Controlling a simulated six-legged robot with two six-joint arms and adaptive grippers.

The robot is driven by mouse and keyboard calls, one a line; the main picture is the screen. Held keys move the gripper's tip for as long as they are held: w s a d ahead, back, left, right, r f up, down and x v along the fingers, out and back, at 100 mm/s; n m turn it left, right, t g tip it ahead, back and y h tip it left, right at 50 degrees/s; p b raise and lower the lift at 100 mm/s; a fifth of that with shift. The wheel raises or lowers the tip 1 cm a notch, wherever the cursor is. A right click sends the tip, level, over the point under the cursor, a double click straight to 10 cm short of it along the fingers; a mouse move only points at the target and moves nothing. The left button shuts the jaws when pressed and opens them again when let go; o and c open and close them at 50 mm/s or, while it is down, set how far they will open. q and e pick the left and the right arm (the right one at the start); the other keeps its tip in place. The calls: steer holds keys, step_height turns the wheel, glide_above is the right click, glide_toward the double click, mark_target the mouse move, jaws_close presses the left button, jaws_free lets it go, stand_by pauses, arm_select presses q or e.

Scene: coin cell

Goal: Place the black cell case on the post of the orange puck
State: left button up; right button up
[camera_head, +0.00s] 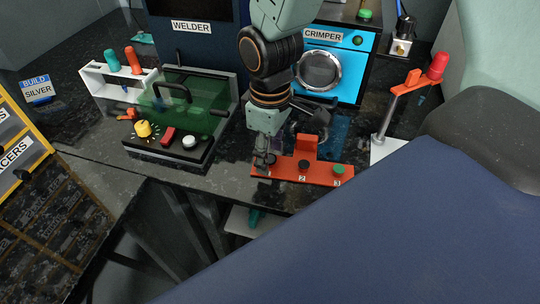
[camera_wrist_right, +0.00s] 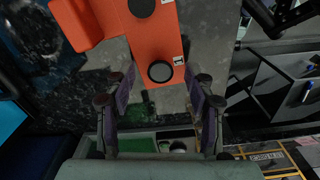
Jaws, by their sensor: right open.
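A black round piece (camera_wrist_right: 160,71), which looks like the black cell case, sits at the spot marked 1 on the orange holder (camera_head: 318,175). In the head view my right gripper hides most of that spot. My right gripper (camera_head: 264,160) points down at the holder's left end. In the right wrist view its fingers (camera_wrist_right: 158,103) are spread wide with nothing between them, and the black piece appears just beyond the gap. I cannot make out the orange puck with a post for sure. My left gripper is not in view.
A dark piece (camera_head: 303,164) sits at spot 2 and a green one (camera_head: 338,169) at spot 3. The welder with its green cover (camera_head: 190,95) stands left and the blue crimper (camera_head: 345,65) behind. A red-knobbed stand (camera_head: 388,125) is at right. The table's front edge is close.

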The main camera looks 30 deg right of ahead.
steer(key=shift+a, duration=0.1)
steer(key=shift+c, duration=0.5)
steer(key=c, duration=0.7)
